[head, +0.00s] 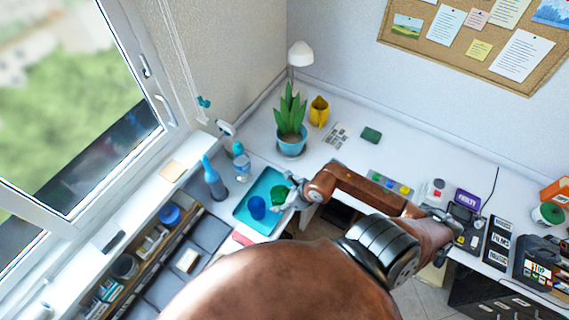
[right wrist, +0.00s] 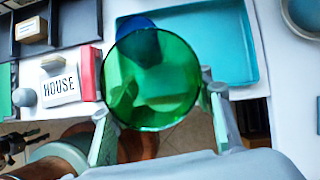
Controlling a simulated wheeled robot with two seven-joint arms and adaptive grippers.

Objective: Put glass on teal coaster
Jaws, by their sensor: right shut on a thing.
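My right gripper (head: 290,194) is shut on a green glass (head: 278,194) at the right edge of a teal tray (head: 246,216). In the right wrist view the green glass (right wrist: 152,85) sits between the two fingers, open end toward the camera. A blue glass (head: 257,207) stands in the tray, left of the green one; it shows partly behind the green glass in the wrist view (right wrist: 138,40). I cannot tell whether the green glass touches the tray. A small dark green-teal square (head: 371,134), possibly the coaster, lies flat at the back of the desk. My left gripper is not in view.
A potted plant (head: 291,122) and a yellow cup (head: 319,111) stand behind the tray. The white desk around the dark green square is mostly clear.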

